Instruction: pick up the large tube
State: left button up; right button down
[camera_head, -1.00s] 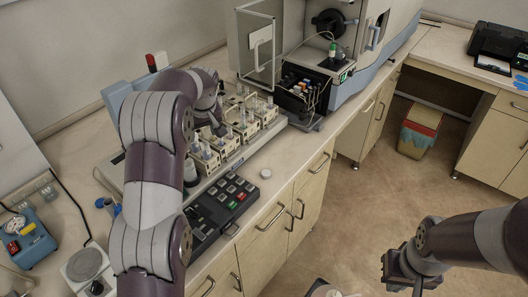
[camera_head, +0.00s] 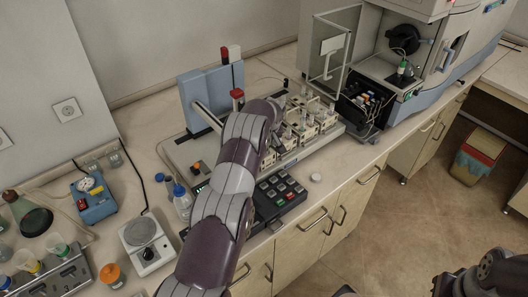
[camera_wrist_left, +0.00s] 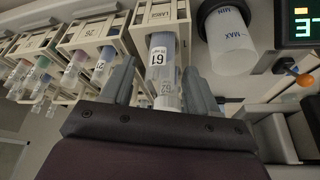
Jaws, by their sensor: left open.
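In the left wrist view my left gripper (camera_wrist_left: 157,82) is open, with one finger on each side of a clear tube with a white numbered label (camera_wrist_left: 160,62). This tube sits in a beige rack (camera_wrist_left: 158,18). I cannot tell whether the fingers touch it. More labelled tubes (camera_wrist_left: 73,68) stand in neighbouring racks to the left. In the head view my left arm reaches over the sampler and its wrist hides the gripper and this tube. My right gripper (camera_head: 446,284) is partly in view at the bottom right, and its jaws are unclear.
Beside the tube is a clear container with a dark rim (camera_wrist_left: 230,30). Several racks (camera_head: 308,128) stand on the sampler. The spectrometer (camera_head: 425,60) with its open door is to the right. A balance (camera_head: 146,243) and a blue device (camera_head: 92,198) are on the left.

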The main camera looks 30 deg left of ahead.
pick_arm(q)
grip_shut()
